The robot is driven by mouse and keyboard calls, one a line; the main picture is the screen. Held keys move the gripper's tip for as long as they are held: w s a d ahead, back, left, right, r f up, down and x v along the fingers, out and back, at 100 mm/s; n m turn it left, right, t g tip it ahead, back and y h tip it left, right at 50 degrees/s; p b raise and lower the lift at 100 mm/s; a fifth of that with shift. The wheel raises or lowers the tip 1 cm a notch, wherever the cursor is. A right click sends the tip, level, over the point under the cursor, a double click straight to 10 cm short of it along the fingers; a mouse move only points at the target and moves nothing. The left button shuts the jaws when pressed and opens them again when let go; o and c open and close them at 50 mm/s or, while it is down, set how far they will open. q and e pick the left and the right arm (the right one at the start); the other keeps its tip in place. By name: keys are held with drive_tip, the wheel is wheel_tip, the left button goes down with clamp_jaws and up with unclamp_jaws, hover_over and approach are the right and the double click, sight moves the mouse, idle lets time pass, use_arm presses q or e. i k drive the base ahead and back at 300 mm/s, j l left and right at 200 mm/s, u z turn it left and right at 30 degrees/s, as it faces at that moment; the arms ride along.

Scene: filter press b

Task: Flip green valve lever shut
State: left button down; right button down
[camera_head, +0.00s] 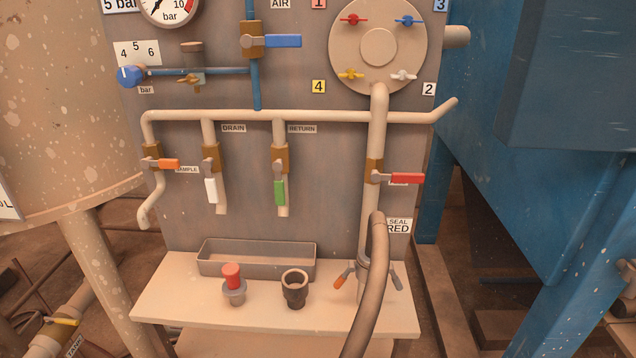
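The green valve lever (280,193) hangs straight down, in line with its vertical pipe, below a brass valve body (281,158). The valve sits on the branch under the "RETURN" label (302,129), on the grey panel. The pipe's open end shows just below the lever. Neither of my grippers shows in the head view, and nothing touches the lever.
A white lever (211,190) hangs down to its left; an orange lever (168,164) and a red lever (406,178) stick out sideways. Below, a shelf (205,318) holds a tray (258,271), a red-topped fitting (232,280) and a dark cup (295,288). A thick hose (374,290) rises at front right.

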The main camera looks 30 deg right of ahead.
sight(277, 166)
drive_tip(key=z, duration=0.8)
drive_tip(key=i+j, duration=0.1)
drive_tip(key=j, duration=0.35)
drive_tip(key=i, duration=0.05)
